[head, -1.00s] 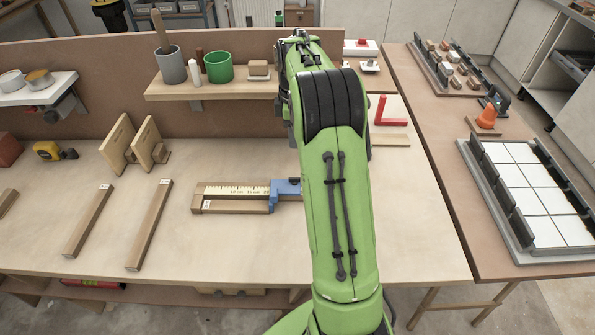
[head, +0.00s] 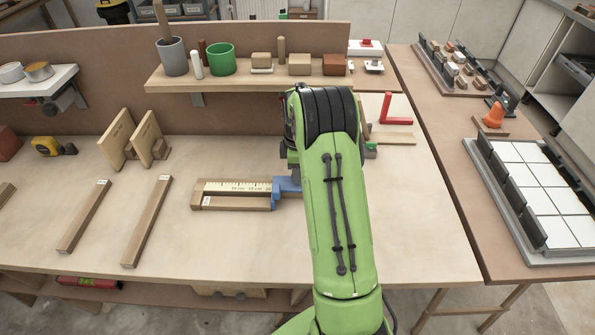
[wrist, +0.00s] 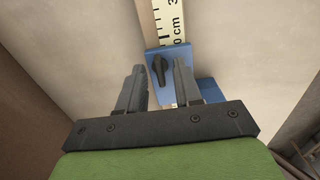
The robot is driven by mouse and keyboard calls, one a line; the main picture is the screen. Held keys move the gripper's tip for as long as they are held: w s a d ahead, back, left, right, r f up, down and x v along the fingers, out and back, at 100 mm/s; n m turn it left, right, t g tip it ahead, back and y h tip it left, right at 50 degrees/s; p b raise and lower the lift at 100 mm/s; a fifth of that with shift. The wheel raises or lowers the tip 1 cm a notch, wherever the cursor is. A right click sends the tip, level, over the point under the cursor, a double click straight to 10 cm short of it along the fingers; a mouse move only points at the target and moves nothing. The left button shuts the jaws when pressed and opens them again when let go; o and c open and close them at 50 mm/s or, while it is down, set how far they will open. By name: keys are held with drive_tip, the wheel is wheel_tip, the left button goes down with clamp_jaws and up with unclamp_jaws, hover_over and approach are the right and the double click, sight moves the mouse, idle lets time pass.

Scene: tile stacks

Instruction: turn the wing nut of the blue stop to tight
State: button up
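The blue stop (head: 286,188) sits at the right end of a wooden measuring rail (head: 232,188) with a printed scale; my arm hides part of it. In the wrist view the blue stop (wrist: 174,61) lies beyond my fingers. Its black wing nut (wrist: 159,71) points nearly along the scale, slightly tilted. My gripper (wrist: 159,66) is open, one finger on each side of the wing nut in the picture. I cannot tell how far above it the fingertips are, and no contact shows. The arm hides my gripper in the head view.
Two wooden bars (head: 147,220) lie left of the rail. A shelf (head: 240,83) with cups and blocks stands behind. The bench front is clear.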

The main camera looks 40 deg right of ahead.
drive_tip(key=shift+c, duration=0.3)
clamp_jaws()
drive_tip(key=shift+r+m, duration=0.1)
drive_tip(key=shift+m, duration=0.2)
drive_tip(key=m+p, duration=0.1)
drive_tip(key=m, duration=0.2)
drive_tip(key=m+p, duration=0.1)
drive_tip(key=m, duration=0.8)
drive_tip(key=shift+m, duration=0.3)
drive_tip(key=shift+m+p, duration=0.4)
drive_tip(key=shift+m, duration=1.7)
drive_tip(key=shift+w, duration=0.1)
